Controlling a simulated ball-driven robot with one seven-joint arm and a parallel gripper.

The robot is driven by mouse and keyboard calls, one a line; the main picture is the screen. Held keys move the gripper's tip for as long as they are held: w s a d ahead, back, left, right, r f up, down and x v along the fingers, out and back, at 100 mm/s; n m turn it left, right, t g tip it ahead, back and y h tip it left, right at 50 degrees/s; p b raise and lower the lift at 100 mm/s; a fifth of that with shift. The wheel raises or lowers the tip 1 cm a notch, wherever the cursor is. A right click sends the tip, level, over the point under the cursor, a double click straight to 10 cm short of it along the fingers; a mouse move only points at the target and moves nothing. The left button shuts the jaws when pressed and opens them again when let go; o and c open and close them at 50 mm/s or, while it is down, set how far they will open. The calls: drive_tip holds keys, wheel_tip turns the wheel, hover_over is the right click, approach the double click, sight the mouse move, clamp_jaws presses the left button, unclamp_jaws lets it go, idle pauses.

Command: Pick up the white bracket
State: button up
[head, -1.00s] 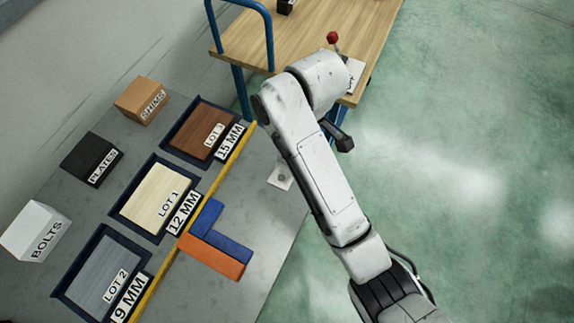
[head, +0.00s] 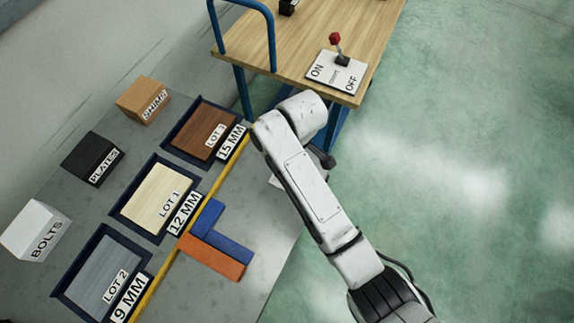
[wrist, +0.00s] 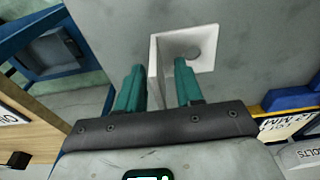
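The white bracket (wrist: 203,42) is in the upper middle of the wrist view. It is L-shaped, with a flat plate with a round hole and an upright flange. My gripper (wrist: 158,68) has two teal fingers, which are apart. The upright flange stands in the gap between the fingers, and I see space on both sides of it. In the head view my arm covers most of the bracket, and only a pale edge (head: 275,182) shows on the grey bench. My fingers are hidden there.
The grey bench (head: 258,230) holds blue bars (head: 222,240), an orange bar (head: 212,258) and a yellow strip (head: 170,258). Labelled trays and boxes line its left side. A wooden-topped cart (head: 300,50) with a red-knobbed switch (head: 337,62) stands beyond.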

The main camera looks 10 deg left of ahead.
drive_tip(key=shift+f, duration=0.1)
drive_tip(key=shift+c, duration=0.2)
clamp_jaws()
